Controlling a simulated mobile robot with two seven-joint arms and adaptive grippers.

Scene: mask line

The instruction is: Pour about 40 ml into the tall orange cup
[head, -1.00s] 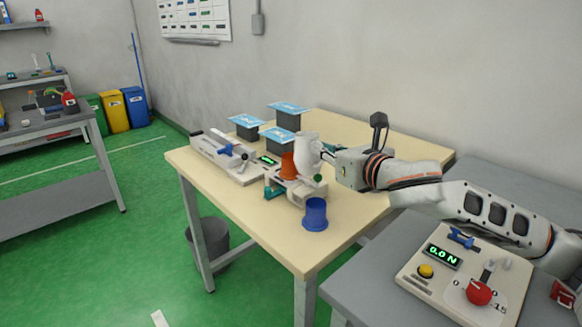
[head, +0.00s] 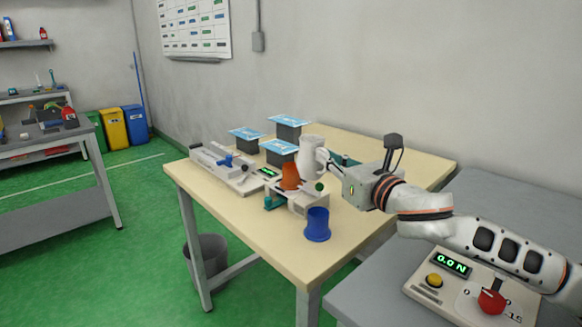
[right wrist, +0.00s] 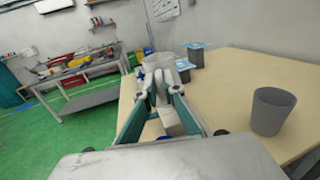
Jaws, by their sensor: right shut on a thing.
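The orange cup (head: 290,177) stands at a low white device on the wooden table (head: 240,215). A white jug (head: 309,156) is just behind and right of the orange cup in the head view, and looks about upright. My right gripper (head: 330,168) is shut on the jug's handle. In the right wrist view, the jug (right wrist: 158,62) and its handle are at the ends of my fingers (right wrist: 158,95). The jug's contents cannot be seen, nor the inside of the orange cup. My left gripper is not in view.
A blue cup (head: 317,225) stands near the table's front edge. A grey cup (right wrist: 272,110) stands right of my gripper in the wrist view. Black boxes with blue-and-white tops (head: 288,127) and a white slide device (head: 225,168) are behind and left. The table's left front is clear.

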